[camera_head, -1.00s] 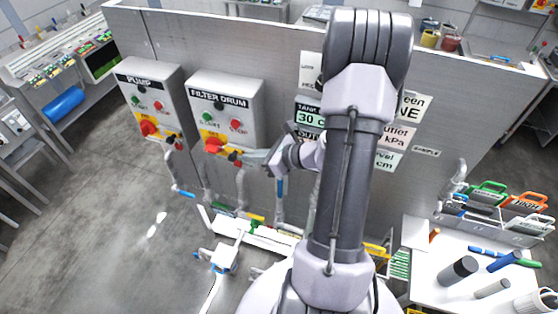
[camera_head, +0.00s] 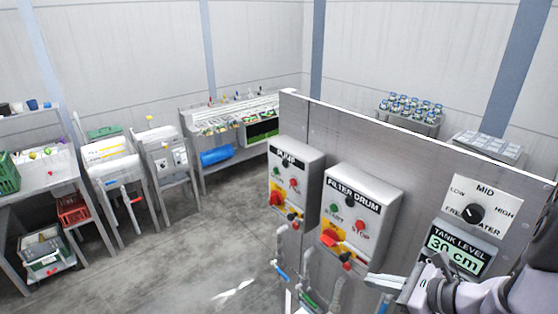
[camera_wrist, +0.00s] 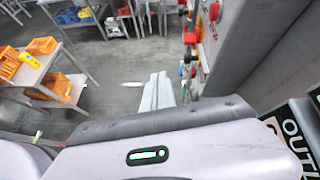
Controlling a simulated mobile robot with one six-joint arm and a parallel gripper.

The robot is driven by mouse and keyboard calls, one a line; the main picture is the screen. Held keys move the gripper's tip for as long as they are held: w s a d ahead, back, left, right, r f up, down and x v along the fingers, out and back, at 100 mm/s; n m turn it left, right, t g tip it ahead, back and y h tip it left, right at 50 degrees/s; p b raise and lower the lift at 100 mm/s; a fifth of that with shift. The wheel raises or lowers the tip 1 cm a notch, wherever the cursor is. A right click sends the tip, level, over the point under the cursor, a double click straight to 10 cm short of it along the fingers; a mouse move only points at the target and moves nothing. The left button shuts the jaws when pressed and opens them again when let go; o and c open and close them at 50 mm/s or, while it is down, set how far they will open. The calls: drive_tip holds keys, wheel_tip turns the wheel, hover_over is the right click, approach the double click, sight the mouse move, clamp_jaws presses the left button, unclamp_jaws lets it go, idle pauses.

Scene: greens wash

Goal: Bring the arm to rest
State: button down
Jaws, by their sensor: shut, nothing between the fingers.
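My gripper (camera_head: 388,282) shows at the lower right of the head view, in front of the grey panel and below the filter drum box. Its fingers are shut with nothing between them. In the wrist view my gripper's fingers (camera_wrist: 158,92) point out over the floor, beside the panel face. My arm's wrist part shows at the lower right edge of the head view; the rest of the arm is out of the picture.
The panel (camera_head: 420,150) carries a pump box (camera_head: 297,165), a filter drum box (camera_head: 360,205), a fresh water dial (camera_head: 475,214) and a tank level display (camera_head: 455,255). Pipes run below the boxes. Open floor (camera_head: 190,260) lies left. Orange crates (camera_wrist: 42,46) stand on a table.

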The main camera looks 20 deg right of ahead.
drive_tip(key=a+f+n+g+b, duration=0.3)
drive_tip(key=a+f+n+b, duration=0.25)
drive_tip(key=a, duration=0.25)
drive_tip(key=a+f+n+g+b, duration=0.2)
drive_tip(key=a+f+n+b, duration=0.3)
drive_tip(key=a, duration=0.3)
drive_tip(key=s+a+f+n+h+b, duration=0.3)
drive_tip(key=s+a+f+n+b, duration=0.3)
drive_tip(key=n+b, duration=0.8)
drive_tip(key=shift+s+a+b, duration=0.55)
drive_tip(key=shift+s+a, duration=0.7)
drive_tip(key=shift+s, duration=0.2)
drive_tip(key=shift+f, duration=0.15)
